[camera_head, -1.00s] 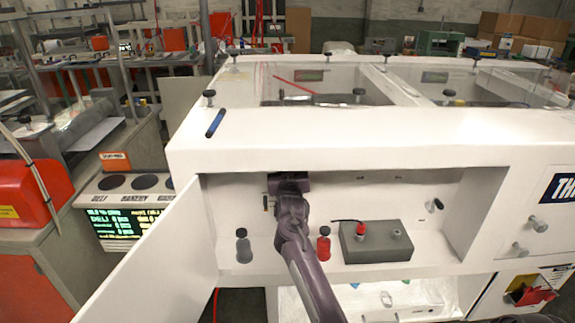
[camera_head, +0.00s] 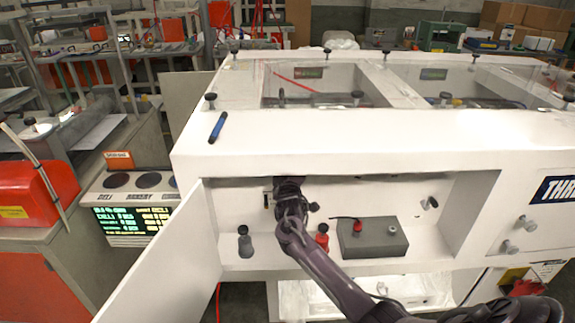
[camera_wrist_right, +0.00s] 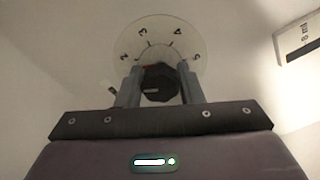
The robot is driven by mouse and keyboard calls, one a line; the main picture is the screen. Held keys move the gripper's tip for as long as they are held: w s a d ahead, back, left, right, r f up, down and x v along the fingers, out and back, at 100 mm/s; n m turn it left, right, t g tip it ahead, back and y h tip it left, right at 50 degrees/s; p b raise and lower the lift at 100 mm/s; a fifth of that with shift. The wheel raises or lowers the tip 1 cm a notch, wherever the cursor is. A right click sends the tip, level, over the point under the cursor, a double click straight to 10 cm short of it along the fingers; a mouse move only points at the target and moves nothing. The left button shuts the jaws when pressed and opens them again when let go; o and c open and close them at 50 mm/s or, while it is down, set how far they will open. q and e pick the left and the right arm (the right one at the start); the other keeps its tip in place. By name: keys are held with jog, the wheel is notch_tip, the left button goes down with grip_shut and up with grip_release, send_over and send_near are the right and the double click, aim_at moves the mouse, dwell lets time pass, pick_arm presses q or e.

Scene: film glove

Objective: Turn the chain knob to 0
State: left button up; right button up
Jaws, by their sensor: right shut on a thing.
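The chain knob (camera_wrist_right: 158,85) is a dark, many-sided knob in the right wrist view. It sits in front of a pale round dial (camera_wrist_right: 157,40) with digits along its upper edge; 3 and 4 are near the top, and 5 is at the right. My right gripper (camera_wrist_right: 158,72) has its two grey fingers on either side of the knob and is shut on it. In the head view my right gripper (camera_head: 289,187) reaches into the white machine's recess and hides the knob and dial. My left gripper is in neither view.
An open white door (camera_head: 170,265) stands at the left.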

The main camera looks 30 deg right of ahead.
jog(key=n+p, duration=0.1)
jog(key=n, duration=0.3)
jog(key=shift+f+n+p, duration=0.1)
jog(key=shift+n+p, duration=0.4)
jog(key=shift+n, duration=0.4)
jog(key=o, duration=1)
jog(key=shift+c, duration=0.2)
jog(key=shift+s, duration=0.1)
jog(key=v, duration=0.7)
jog(key=shift+s+a+b, duration=0.2)
jog(key=shift+s+b, duration=0.1)
jog(key=shift+b, duration=0.05)
